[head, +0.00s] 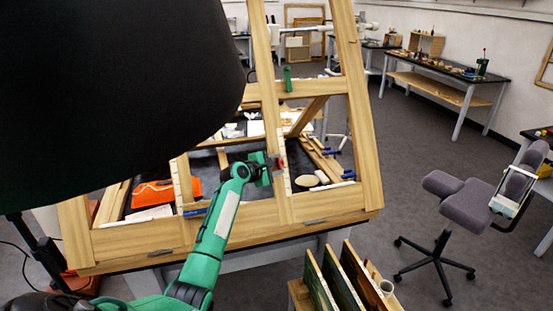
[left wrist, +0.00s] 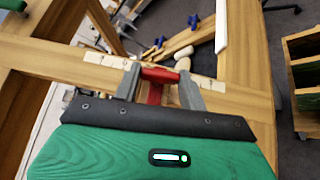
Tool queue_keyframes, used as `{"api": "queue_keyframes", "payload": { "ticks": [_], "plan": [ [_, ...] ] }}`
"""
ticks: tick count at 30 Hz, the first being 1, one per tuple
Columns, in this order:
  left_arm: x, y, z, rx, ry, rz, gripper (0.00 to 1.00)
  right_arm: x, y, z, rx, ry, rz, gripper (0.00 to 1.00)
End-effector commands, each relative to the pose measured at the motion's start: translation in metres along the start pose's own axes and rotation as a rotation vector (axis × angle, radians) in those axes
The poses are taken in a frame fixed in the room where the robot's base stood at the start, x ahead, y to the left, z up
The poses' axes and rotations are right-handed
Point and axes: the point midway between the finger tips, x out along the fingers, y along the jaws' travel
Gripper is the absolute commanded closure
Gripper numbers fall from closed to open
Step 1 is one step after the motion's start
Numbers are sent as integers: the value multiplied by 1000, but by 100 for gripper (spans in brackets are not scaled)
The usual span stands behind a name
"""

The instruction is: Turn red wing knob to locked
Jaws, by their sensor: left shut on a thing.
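The red wing knob (left wrist: 158,74) sits on a wooden bar of the easel-like frame (head: 330,203). In the left wrist view its red bar lies roughly level between the two grey fingers of my left gripper (left wrist: 160,88), which are shut on it. In the head view my green left arm reaches up from below, and the left gripper (head: 270,167) is at the middle bar of the frame. The knob shows there only as a small bit of red (head: 281,162), mostly hidden by the gripper. I see no readable lock mark. My right gripper is not in view.
A big black shade (head: 110,90) fills the upper left. An orange item (head: 166,192) and blue-handled clamps (head: 348,176) lie behind the frame's bars. Upright panels in a wooden rack (head: 345,275) stand at the lower right. A grey chair (head: 462,190) stands on open floor.

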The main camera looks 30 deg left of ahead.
Motion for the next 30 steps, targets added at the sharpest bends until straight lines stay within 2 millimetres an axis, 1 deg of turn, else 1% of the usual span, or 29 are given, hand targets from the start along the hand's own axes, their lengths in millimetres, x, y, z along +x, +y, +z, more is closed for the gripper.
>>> {"api": "queue_keyframes", "payload": {
  "ticks": [1, 3, 9, 15, 21, 30],
  "plan": [
    [-2, 8, 2, 26, 1, -35, 81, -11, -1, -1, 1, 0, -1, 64],
    [-2, 9, 2, 65, 2, -89, 81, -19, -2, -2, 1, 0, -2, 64],
    [-1, 11, 3, 174, 2, -243, 81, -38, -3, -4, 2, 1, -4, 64],
    [0, 12, 3, 284, 1, -398, 81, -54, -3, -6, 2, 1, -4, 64],
    [2, 13, 3, 394, 1, -552, 81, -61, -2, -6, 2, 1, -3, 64],
    [5, 13, 4, 559, 1, -785, 81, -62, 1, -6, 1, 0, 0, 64]
  ]
}}
